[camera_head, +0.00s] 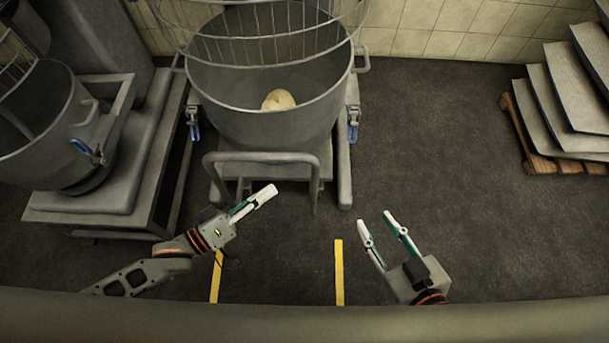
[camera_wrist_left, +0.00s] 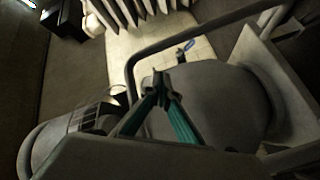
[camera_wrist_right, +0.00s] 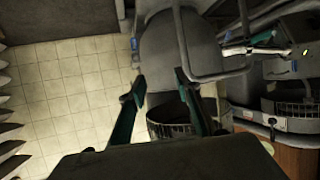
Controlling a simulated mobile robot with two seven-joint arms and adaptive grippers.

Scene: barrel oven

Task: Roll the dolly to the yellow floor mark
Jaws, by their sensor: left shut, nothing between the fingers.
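The dolly (camera_head: 328,168) stands under a large grey mixing bowl (camera_head: 235,120) with pale dough (camera_head: 278,100) inside. Its bent tube handle (camera_head: 262,157) faces me, and shows in the left wrist view (camera_wrist_left: 131,75). The yellow floor mark shows as two stripes, left (camera_head: 215,279) and right (camera_head: 339,272), on my side of the dolly. My left gripper (camera_head: 270,191) is shut and empty, just on my side of the handle; contact cannot be told. My right gripper (camera_head: 375,218) is open and empty, right of the handle and apart from it.
Another mixer bowl (camera_head: 40,125) on a grey machine base (camera_head: 110,190) stands at the left. Stacked trays (camera_head: 570,90) on a wooden pallet (camera_head: 540,160) are at the right. A tiled wall (camera_head: 440,30) closes the back. The dark floor (camera_head: 440,150) right of the dolly is clear.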

